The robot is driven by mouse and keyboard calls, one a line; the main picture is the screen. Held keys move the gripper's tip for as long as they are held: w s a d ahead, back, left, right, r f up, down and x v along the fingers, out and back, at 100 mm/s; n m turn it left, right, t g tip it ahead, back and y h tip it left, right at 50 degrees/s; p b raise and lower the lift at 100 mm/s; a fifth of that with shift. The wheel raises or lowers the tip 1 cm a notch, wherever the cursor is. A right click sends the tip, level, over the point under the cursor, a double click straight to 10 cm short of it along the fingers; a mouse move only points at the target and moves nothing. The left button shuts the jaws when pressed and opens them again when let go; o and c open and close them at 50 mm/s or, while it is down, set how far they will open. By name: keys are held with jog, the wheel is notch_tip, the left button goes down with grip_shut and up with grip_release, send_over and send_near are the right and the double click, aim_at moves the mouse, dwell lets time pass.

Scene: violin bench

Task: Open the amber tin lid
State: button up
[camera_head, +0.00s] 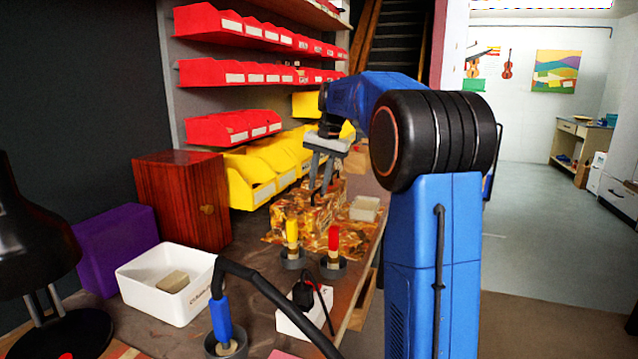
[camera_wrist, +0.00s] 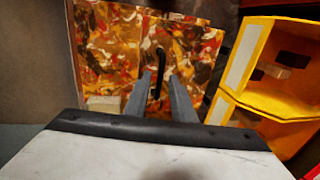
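The amber tin (camera_head: 300,218) is a box with a mottled amber, brown and red pattern, standing toward the back of the bench in the head view. In the wrist view its patterned lid (camera_wrist: 195,52) carries a thin black handle (camera_wrist: 158,72). My gripper (camera_head: 319,190) points down over the tin in the head view. In the wrist view my gripper (camera_wrist: 161,76) is open, with its two grey fingers apart on either side of the handle. I cannot tell whether the fingers touch it. The lid looks closed. Part of the tin is hidden behind my fingers.
Yellow bins (camera_head: 250,178) stand close behind the tin, and also at the right of the wrist view (camera_wrist: 262,62). A small pale box (camera_head: 365,208) sits right of it. Yellow (camera_head: 292,236) and red (camera_head: 333,240) handled tools stand in front. A wooden cabinet (camera_head: 183,195) is left.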

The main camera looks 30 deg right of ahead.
grip_shut()
dwell(1.2)
